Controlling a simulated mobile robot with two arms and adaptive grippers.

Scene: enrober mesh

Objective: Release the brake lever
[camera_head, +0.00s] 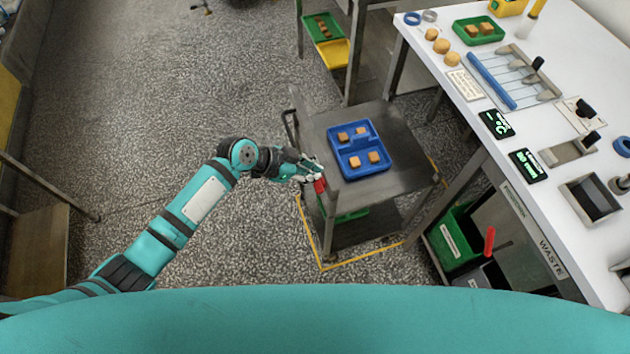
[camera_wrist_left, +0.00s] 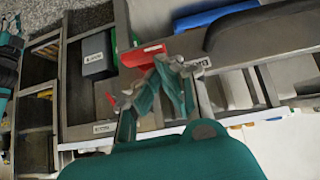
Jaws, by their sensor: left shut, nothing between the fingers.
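A red lever (camera_head: 320,187) sticks out at the left side of the grey metal cart (camera_head: 340,185), near its front left corner. My left gripper (camera_head: 314,170) is right at it, on the cart's left side. In the left wrist view, the red lever (camera_wrist_left: 143,55) lies just beyond and left of the fingertips (camera_wrist_left: 168,64). The fingers are shut with nothing between them. I cannot tell whether they touch the lever. My right gripper is out of view.
A blue tray (camera_head: 341,147) with several brown pieces lies on the cart. Yellow floor tape (camera_head: 321,258) borders the cart. A white worktable (camera_head: 545,130) and a green bin (camera_head: 452,235) stand to the right, with another red handle (camera_head: 489,242). Floor left is clear.

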